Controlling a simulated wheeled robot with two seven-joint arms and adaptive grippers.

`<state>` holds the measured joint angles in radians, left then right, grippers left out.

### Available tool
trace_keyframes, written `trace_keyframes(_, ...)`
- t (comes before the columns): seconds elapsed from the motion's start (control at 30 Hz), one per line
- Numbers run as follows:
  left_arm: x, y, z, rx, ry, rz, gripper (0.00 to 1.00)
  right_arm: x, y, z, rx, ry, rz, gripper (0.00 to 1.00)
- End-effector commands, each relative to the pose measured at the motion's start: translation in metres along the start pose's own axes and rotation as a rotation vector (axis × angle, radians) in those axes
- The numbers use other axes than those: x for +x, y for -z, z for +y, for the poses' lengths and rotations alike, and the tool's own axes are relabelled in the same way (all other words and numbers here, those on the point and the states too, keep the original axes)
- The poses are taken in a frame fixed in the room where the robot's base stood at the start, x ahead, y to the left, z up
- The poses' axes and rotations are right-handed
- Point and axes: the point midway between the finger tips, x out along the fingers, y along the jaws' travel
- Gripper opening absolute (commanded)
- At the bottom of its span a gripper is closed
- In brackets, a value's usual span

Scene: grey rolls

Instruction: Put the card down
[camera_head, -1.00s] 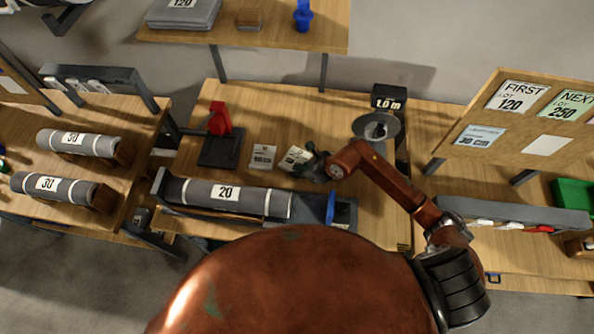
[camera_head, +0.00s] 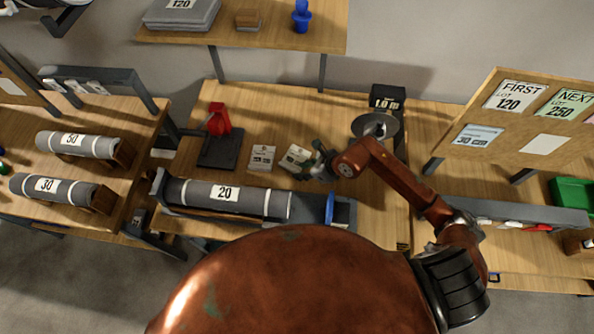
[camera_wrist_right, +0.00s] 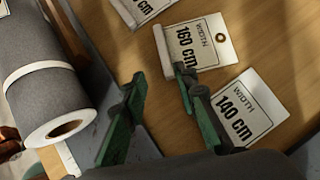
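My right gripper (camera_head: 318,166) is low over the middle table, just right of the cards. In the right wrist view its two green fingers (camera_wrist_right: 158,92) are apart, with bare wood between them. A white card reading WIDTH 160 cm (camera_wrist_right: 201,45) lies just beyond the right fingertip. A WIDTH 140 cm card (camera_wrist_right: 250,108) lies beside the right finger, which covers part of its left edge; contact is unclear. A third card (camera_wrist_right: 140,8) is cut off at the top. In the head view two cards (camera_head: 262,158) (camera_head: 296,158) show left of the gripper. My left gripper is not seen.
A grey roll labelled 20 (camera_head: 225,196) lies in a trough along the table's front, close to the gripper. A red device on a dark base (camera_head: 218,150) stands left. A grey disc (camera_head: 376,126) and 1.0 m box (camera_head: 387,100) stand behind my forearm.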

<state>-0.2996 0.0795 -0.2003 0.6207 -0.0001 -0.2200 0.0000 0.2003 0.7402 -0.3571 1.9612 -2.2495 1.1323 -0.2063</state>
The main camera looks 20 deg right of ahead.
Motion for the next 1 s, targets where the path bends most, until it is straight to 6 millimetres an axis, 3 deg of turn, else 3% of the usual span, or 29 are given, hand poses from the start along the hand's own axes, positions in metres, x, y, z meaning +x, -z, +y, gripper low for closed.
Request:
trace_keyframes(0.2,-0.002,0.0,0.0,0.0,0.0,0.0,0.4,-0.047,0.0,-0.001,-0.004,0.002,0.001,0.27)
trace_keyframes(0.4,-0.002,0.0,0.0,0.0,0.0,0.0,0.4,-0.073,0.0,-0.001,-0.002,0.002,0.0,0.27)
trace_keyframes(1.0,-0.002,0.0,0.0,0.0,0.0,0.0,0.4,-0.08,-0.001,0.0,0.0,0.0,-0.001,0.27)
